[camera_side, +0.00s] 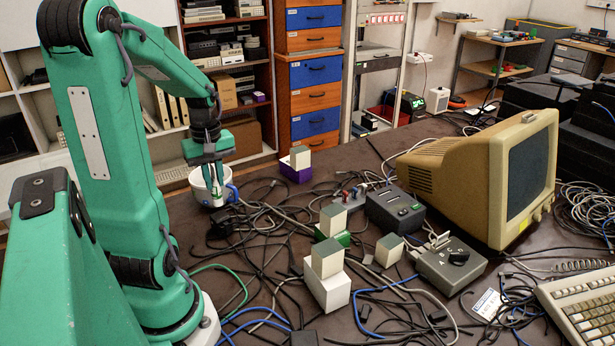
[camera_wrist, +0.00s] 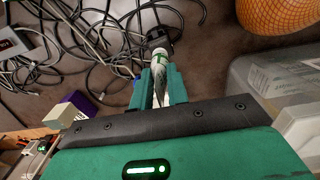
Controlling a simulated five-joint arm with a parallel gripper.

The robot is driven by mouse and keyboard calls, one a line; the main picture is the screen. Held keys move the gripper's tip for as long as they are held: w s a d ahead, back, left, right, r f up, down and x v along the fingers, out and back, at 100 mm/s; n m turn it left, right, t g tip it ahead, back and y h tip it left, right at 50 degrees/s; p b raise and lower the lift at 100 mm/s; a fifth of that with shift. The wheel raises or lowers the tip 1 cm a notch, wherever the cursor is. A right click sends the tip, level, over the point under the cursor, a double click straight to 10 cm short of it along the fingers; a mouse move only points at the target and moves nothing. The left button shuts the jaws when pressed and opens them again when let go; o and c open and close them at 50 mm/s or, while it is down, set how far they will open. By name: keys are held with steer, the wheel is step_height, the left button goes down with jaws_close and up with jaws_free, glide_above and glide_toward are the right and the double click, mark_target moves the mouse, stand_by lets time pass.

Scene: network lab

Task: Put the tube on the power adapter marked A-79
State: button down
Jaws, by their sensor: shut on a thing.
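My gripper (camera_side: 214,190) is shut on a white tube with a green band, seen clearly between the fingers in the wrist view (camera_wrist: 159,66). In the side view the gripper points down, in front of or over a white mug (camera_side: 201,190) with a blue handle; I cannot tell whether the tube's end is inside it. A small black block (camera_side: 222,228), possibly a power adapter, lies among the cables near the mug. Another dark block (camera_side: 305,338) is at the bottom edge. No A-79 marking is readable on either.
Tangled cables cover much of the brown table. Pale cubes stand on a white box (camera_side: 327,291), a green box (camera_side: 341,238) and a purple box (camera_side: 294,173). Grey switch boxes (camera_side: 447,268), a beige monitor (camera_side: 460,180) and a keyboard (camera_side: 582,305) occupy the right side.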

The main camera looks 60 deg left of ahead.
mark_target(217, 197)
steer(key=shift+f, duration=1.95)
steer(key=shift+f, duration=0.1)
steer(key=c, duration=1.4)
jaws_free()
steer(key=shift+o, duration=0.2)
step_height(217, 197, up, 12)
steer(key=shift+r, duration=0.15)
steer(key=shift+d, duration=0.1)
